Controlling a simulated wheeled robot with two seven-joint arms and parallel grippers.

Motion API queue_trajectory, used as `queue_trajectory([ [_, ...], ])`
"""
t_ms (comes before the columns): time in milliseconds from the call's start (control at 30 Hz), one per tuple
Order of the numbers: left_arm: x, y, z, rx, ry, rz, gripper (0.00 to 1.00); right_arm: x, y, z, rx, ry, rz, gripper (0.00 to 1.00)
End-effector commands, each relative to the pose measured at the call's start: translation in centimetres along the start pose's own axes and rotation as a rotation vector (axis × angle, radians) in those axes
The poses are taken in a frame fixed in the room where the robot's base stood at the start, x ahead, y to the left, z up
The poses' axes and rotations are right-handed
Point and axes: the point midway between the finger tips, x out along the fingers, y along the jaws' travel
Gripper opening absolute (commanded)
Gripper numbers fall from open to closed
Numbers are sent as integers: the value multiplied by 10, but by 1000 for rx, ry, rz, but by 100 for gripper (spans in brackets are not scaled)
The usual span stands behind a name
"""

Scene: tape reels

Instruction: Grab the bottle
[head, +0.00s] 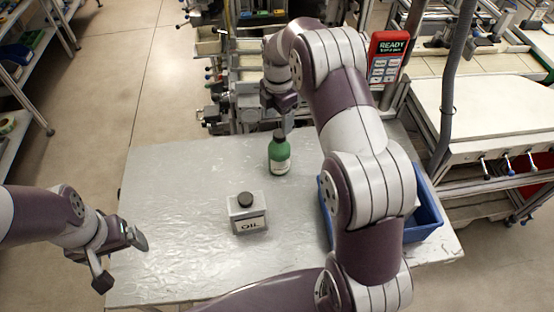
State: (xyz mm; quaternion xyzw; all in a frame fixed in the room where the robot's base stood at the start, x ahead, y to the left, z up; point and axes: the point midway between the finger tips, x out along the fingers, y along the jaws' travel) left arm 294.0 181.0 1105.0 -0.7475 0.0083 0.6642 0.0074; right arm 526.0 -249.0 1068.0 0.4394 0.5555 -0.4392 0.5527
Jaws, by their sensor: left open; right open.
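A green bottle (279,158) with a dark cap and a pale label stands upright near the back middle of the table. My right gripper (281,129) is open directly above it, pointing down, with its fingertips at about the height of the cap. I cannot tell whether the fingers touch the cap. My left gripper (122,263) is open and empty over the table's left front edge, far from the bottle.
A grey oil can (247,214) with a dark cap stands in front of the bottle. A blue bin (428,217) sits at the table's right, partly hidden by my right arm. The table (180,190) is clear on its left. Machinery stands behind it.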

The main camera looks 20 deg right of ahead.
Motion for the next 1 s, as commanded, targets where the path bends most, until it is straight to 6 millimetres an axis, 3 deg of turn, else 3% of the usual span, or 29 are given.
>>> queue_trajectory([
  [367, -32, 0, -4, 0, 2, 0, 92, 52, -8, 5, 3, 1, -1, 73],
  [500, -33, 0, -4, 0, 2, 0, 92, 74, -6, 4, 3, -1, 3, 73],
  [700, -31, 0, -4, 0, 1, 0, 92, 77, -6, 5, 3, -2, 4, 73],
  [733, -31, 0, -4, 0, 1, 0, 92, 77, -6, 5, 3, -2, 4, 70],
  [933, -31, 0, -4, 0, 1, 0, 92, 77, -6, 5, 3, -2, 4, 5],
  [1000, -31, 0, -4, 0, 1, 0, 92, 77, -6, 5, 3, -2, 4, 0],
])
